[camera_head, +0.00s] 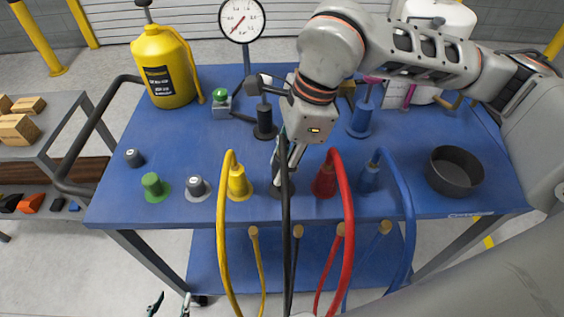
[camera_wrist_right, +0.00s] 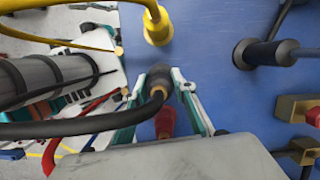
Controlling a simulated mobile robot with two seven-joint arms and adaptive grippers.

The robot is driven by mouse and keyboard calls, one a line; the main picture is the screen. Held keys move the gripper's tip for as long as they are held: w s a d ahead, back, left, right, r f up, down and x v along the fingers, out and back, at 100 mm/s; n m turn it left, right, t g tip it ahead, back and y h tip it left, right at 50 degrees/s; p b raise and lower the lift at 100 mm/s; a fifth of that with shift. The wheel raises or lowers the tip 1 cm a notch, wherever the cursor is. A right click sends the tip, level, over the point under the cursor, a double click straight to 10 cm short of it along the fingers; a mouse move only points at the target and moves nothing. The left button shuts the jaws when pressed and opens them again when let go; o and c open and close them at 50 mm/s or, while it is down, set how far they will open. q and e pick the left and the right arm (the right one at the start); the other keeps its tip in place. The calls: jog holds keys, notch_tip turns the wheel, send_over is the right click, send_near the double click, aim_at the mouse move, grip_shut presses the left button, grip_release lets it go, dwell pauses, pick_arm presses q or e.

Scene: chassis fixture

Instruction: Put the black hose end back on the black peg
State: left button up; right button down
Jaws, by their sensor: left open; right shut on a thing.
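The black hose (camera_head: 287,225) rises over the table's front edge between the yellow and red hoses. Its dark end (camera_wrist_right: 158,80) sits between the fingers of my right gripper (camera_head: 285,168), which is shut on it. A dark round base of the black peg (camera_head: 275,191) shows just below these fingertips in the head view. The gripper and hose hide most of the peg, so I cannot tell whether the hose end touches it. My left gripper (camera_head: 170,304) is open and empty, low in front of the table at the bottom edge of the head view.
The yellow hose end (camera_head: 237,180) stands left, the red (camera_head: 325,180) and blue (camera_head: 370,178) ones right. Behind are a black post (camera_head: 265,118), a gauge (camera_head: 242,20) and a yellow jug (camera_head: 163,75). A black bowl (camera_head: 455,172) is at right. Blue tabletop (camera_head: 110,205) is clear at front left.

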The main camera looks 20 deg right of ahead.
pick_arm(q)
jog(key=shift+s+f+b, duration=0.2)
jog(key=shift+f+b, duration=0.25)
jog(key=shift+f, duration=0.15)
jog(key=shift+s+f+b, duration=0.15)
jog(key=shift+f+b, duration=0.3)
jog(key=shift+f, duration=0.15)
pick_arm(e)
jog(key=shift+f, duration=1.4)
pick_arm(q)
jog(key=shift+s+f+b, duration=0.25)
jog(key=shift+f+b, duration=0.05)
jog(key=shift+f, duration=0.15)
pick_arm(e)
jog(key=shift+f, duration=0.5)
jog(key=c, duration=1.6)
grip_release()
pick_arm(q)
jog(key=shift+r, duration=0.1)
pick_arm(e)
jog(key=shift+r, duration=0.15)
jog(key=shift+r+p, duration=1.65)
jog(key=shift+r, duration=1.3)
pick_arm(q)
jog(key=r, duration=0.1)
jog(key=w+r, duration=0.1)
jog(key=r, duration=0.2)
jog(key=shift+w+r, duration=0.25)
jog(key=shift+w, duration=0.05)
jog(key=shift+f, duration=0.1)
